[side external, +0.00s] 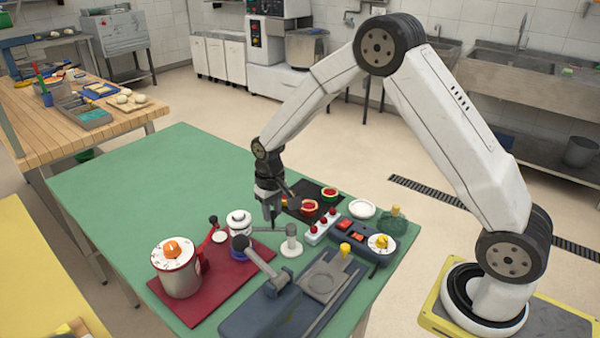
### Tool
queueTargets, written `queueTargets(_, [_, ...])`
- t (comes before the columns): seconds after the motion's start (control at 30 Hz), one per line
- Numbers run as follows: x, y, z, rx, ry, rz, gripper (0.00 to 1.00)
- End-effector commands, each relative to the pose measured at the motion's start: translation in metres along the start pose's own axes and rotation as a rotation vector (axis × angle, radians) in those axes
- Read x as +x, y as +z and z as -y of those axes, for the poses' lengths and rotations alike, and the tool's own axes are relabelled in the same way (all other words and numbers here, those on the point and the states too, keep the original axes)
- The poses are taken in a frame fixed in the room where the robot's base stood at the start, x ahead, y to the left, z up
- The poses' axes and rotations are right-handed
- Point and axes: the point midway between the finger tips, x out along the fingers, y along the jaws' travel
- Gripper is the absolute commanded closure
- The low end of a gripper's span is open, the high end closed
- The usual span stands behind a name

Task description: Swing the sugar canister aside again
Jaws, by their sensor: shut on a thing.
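A large metal canister (181,278) with an orange knob and red lever stands on the red mat (222,290). A dark-blue lever press (262,312) stands in front. A switch box (362,242) and red-knobbed block (320,229) lie right. The green table (160,185) is clear at back left.

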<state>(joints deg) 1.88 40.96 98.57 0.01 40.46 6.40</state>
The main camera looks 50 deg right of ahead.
Motion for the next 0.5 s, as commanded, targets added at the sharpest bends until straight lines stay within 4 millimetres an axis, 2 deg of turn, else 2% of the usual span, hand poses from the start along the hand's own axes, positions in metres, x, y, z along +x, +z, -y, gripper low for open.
queueTargets(0.5, [0.0, -0.011, -0.018, 0.452, 0.0, 0.001, 1.0])
